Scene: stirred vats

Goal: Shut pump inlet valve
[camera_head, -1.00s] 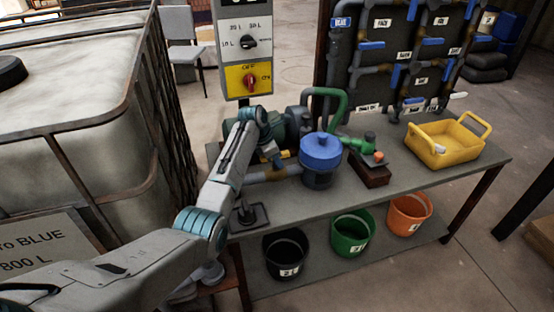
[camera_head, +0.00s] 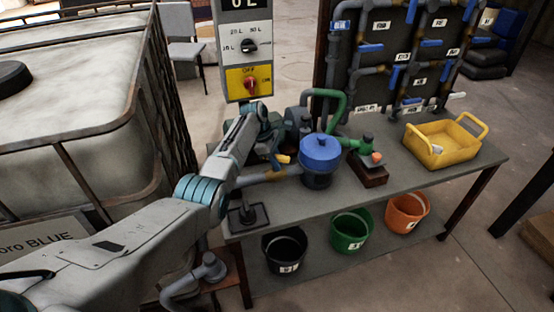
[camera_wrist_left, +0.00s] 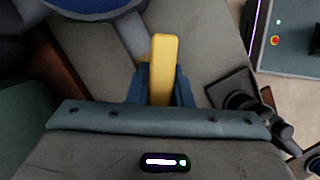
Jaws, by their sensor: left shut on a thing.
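The pump inlet valve's yellow lever (camera_head: 283,158) shows just above the pipe (camera_head: 262,177) that runs to the blue-topped pump or filter (camera_head: 320,157) on the bench. My left gripper (camera_head: 274,154) reaches down to it from the left. In the left wrist view, the yellow lever (camera_wrist_left: 163,62) stands between the two blue fingers of my left gripper (camera_wrist_left: 161,88), which are shut on it. The valve body is mostly hidden by the gripper and lever. My right gripper is not in view.
A switch box with a red knob (camera_head: 250,84) stands behind the bench (camera_head: 405,185). A yellow tray (camera_head: 440,155) sits at the right. Black (camera_head: 284,252), green (camera_head: 350,232) and orange (camera_head: 406,214) buckets stand on the lower shelf. A caged tank (camera_head: 70,130) is close on the left.

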